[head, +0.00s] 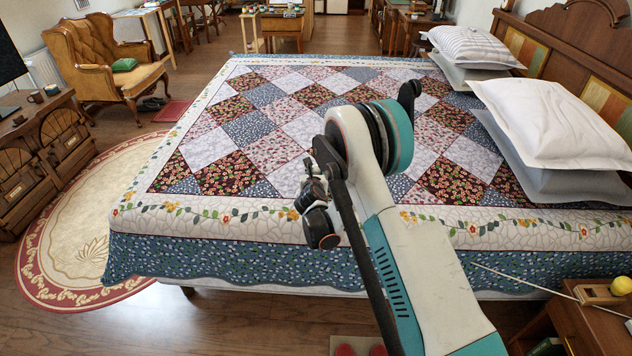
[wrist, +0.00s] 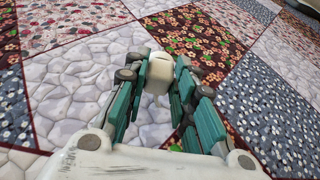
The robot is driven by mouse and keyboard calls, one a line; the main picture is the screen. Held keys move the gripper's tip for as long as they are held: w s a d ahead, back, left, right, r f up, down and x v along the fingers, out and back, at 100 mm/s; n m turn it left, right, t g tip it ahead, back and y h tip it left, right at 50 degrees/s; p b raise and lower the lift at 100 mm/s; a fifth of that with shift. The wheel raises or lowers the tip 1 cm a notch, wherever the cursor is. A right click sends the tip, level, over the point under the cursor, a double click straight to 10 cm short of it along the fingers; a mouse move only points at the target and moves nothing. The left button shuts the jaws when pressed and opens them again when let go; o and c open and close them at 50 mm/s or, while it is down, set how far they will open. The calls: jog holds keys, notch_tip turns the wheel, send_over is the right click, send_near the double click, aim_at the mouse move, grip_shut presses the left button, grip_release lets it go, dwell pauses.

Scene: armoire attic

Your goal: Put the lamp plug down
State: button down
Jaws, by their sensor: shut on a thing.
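My gripper (wrist: 160,78) is over the patchwork quilt, with its teal fingers closed around a small white piece, which looks like the lamp plug (wrist: 160,68). The plug sits between the fingertips in the wrist view. I cannot tell whether it touches the quilt (wrist: 75,85) or hangs above it. In the head view my gripper (head: 316,200) is partly hidden by my own arm, and the plug cannot be made out there. A thin pale cord (head: 540,287) runs from behind my arm toward the nightstand at the lower right.
The bed (head: 200,225) fills the middle, with broad bare quilt around my gripper. Pillows (head: 550,125) lie at the right. The nightstand (head: 590,330) at the lower right holds a wooden block (head: 597,294) and a yellow ball (head: 620,286). An armchair (head: 105,65) stands at far left.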

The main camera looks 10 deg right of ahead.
jog(key=shift+f+b, duration=0.35)
jog(key=shift+f, duration=1.05)
jog(key=c, duration=1.3)
grip_release()
jog(key=shift+f, duration=0.1)
jog(key=shift+c, duration=0.2)
